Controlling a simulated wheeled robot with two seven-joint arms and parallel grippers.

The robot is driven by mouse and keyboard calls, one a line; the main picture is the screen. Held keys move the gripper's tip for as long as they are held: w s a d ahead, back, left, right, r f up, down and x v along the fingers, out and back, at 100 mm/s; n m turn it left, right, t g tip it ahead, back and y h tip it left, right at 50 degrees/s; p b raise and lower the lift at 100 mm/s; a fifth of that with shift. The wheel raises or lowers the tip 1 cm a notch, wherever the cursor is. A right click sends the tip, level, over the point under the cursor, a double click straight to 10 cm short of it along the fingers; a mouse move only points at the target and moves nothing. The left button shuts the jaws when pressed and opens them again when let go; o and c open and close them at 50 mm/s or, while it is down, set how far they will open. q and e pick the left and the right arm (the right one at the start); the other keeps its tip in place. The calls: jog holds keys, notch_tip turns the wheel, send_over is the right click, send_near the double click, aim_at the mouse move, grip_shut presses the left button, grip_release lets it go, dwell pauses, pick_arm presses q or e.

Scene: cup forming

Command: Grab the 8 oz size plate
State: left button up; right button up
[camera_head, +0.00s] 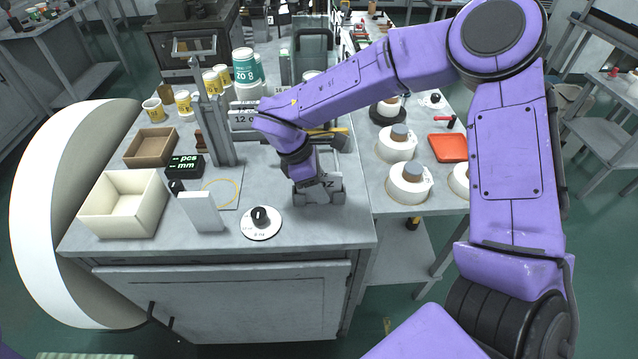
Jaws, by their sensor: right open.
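A pale grey plate (325,184) stands near the front right of the grey bench. Only the end of its lettering, a "Z", shows; my wrist hides the rest, so I cannot read its size. My right gripper (318,195) points down at this plate, with its fingers at the plate's left and right sides. It is open, and I cannot tell whether the fingers touch the plate. Another plate (243,119) marked "12 o" stands farther back, partly behind my right arm. My left gripper is not in view.
A white disc with a black knob (261,222), a white block (201,212), a cream box (108,203) and a brown box (151,148) lie to the left. Paper cups (245,66) stand behind. White rolls (408,184) and an orange tray (448,148) are on the right.

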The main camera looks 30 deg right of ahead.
jog(key=shift+s+r, duration=0.1)
jog(key=shift+s, duration=0.1)
jog(key=shift+c, duration=0.9)
jog(key=c, duration=0.5)
jog(key=shift+w, duration=0.1)
grip_shut()
